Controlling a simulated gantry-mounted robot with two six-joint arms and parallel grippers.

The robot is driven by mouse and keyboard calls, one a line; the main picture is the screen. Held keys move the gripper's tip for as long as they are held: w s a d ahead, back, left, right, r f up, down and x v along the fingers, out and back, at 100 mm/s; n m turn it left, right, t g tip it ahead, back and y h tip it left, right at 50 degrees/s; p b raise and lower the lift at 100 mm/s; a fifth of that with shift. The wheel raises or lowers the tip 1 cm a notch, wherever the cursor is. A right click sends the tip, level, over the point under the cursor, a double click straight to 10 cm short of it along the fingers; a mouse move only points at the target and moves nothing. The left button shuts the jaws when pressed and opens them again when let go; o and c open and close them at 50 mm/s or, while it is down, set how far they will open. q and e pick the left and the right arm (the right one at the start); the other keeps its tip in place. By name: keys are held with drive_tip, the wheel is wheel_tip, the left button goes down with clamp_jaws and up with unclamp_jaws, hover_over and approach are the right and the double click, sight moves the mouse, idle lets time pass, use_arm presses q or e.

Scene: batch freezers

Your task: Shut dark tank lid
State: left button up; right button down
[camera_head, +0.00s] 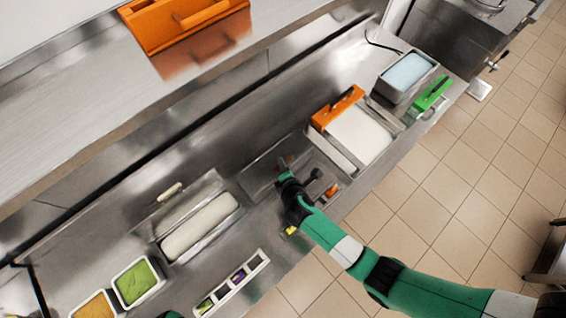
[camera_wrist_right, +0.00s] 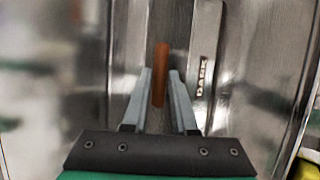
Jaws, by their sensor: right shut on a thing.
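The dark tank lid (camera_head: 259,172) is a grey metal panel in the middle of the counter, partly hidden by my right arm; how far it is open is hard to tell. My right gripper (camera_wrist_right: 161,88) is shut on this handle. In the head view the right gripper (camera_head: 284,164) is over the right part of the lid.
An open white-filled tank (camera_head: 200,225) lies left of the lid, another (camera_head: 360,135) with an orange-handled panel (camera_head: 337,107) right of it. A shelf (camera_head: 110,95) overhangs the back. A small topping tray (camera_head: 232,285) lies in front. Tiled floor is clear.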

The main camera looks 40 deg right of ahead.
drive_tip(key=c, duration=0.8)
unclamp_jaws()
drive_tip(key=shift+s+d+f+g, duration=0.1)
drive_tip(key=shift+s+f+g, duration=0.3)
drive_tip(key=shift+s+f, duration=0.5)
drive_tip(key=shift+c, duration=0.2)
drive_tip(key=shift+w, duration=0.15)
drive_tip(key=p+v, duration=0.2)
drive_tip(key=v, duration=0.9)
drive_tip(key=shift+r, duration=0.35)
